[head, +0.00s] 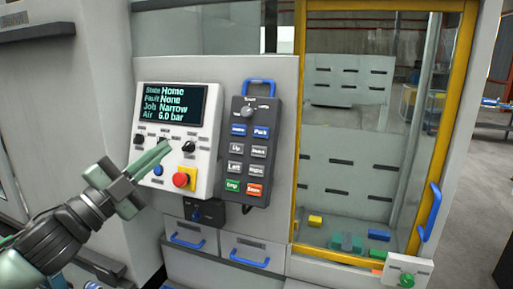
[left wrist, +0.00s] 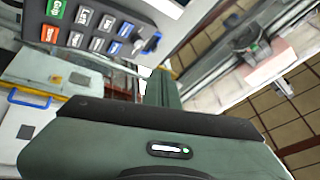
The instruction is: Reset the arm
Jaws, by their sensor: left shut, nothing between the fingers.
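My left gripper (head: 164,148) is shut and empty, in front of the control panel (head: 212,102) in the head view. Its fingertips overlap the middle knob (head: 163,141) in the picture; I cannot tell if they touch it. The panel's screen (head: 172,104) reads State Home, Fault None, Job Narrow, Air 6.0 bar. A red button (head: 184,179) on yellow is at lower right of the fingers. A grey pendant (head: 248,197) with a top knob and coloured buttons hangs to the right. It also shows in the left wrist view (left wrist: 76,18). My right gripper is not in view.
A yellow-framed glass door (head: 300,130) with a blue handle (head: 430,212) stands right of the pendant. Behind it lie a yellow block (head: 315,221) and several teal, blue and green blocks. Drawers (head: 250,250) with blue handles sit below the panel.

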